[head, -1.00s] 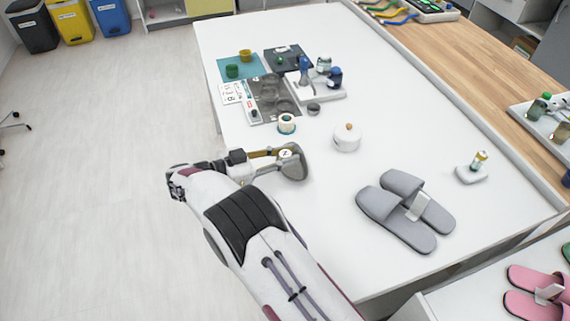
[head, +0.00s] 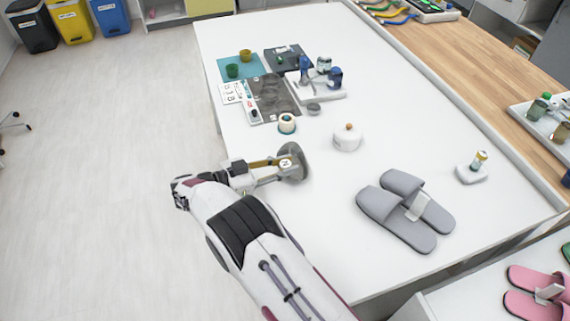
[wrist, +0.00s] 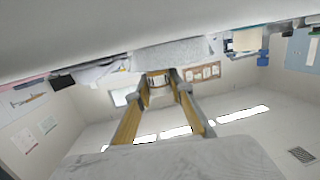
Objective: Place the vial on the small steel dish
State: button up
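The small steel dish (head: 296,150) is a round grey shape near the left edge of the white table, partly hidden by my fingertips. My gripper (head: 282,167) reaches in from the left, its fingers level and over the dish. A small vial (head: 286,163) with a pale round top and a dark mark is at the fingertips. In the wrist view a small pale, striped piece, apparently the vial (wrist: 158,80), sits between the tips of the yellow-padded fingers (wrist: 160,88). My gripper appears shut on it. I cannot tell whether the vial's base touches the dish.
A tape roll (head: 286,123) and a lidded white pot (head: 347,139) stand behind the dish. Grey slippers (head: 405,205) lie to the right. A white tray with bottles (head: 330,92) and a dark mat (head: 272,92) are farther back. The table between pot and slippers is clear.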

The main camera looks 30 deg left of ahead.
jog(key=shift+o, duration=1.3)
jog(key=shift+r, duration=0.2)
jog(key=shift+v, duration=6)
